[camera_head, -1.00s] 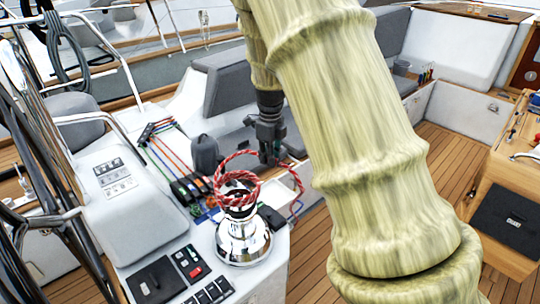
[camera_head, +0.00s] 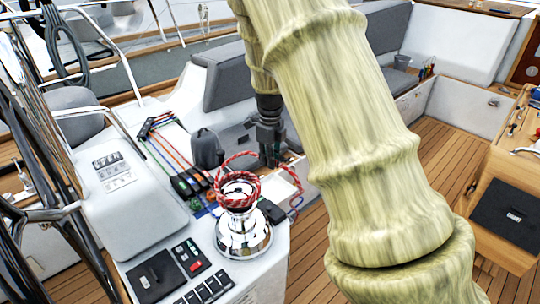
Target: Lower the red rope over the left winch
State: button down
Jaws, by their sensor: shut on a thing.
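The left winch (camera_head: 243,236) is a shiny chrome drum standing upright on the white cockpit console. The red rope (camera_head: 235,199), with light flecks, forms a loop that appears around the upper part of the winch, and a part of it rises toward the gripper. My gripper (camera_head: 271,158) is dark, points down behind and right of the winch, and is shut on the red rope. Its fingertips are small and partly hard to make out. The rope's tail runs right and down past the gripper to the console edge.
Rope clutches (camera_head: 186,184) with coloured lines lie left of the gripper. A grey covered winch (camera_head: 207,149) stands behind. Switch panels (camera_head: 190,257) sit in front on the console. Wooden floor (camera_head: 312,240) is open to the right. My pale arm fills the centre right.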

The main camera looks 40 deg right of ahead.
jog(key=shift+f, duration=0.75)
notch_tip(320, 180, down, 6)
jog(key=b, duration=0.1)
dwell(0.7)
notch_tip(320, 180, down, 8)
jog(key=b, duration=0.3)
dwell(1.1)
jog(key=shift+f, duration=0.25)
dwell(0.4)
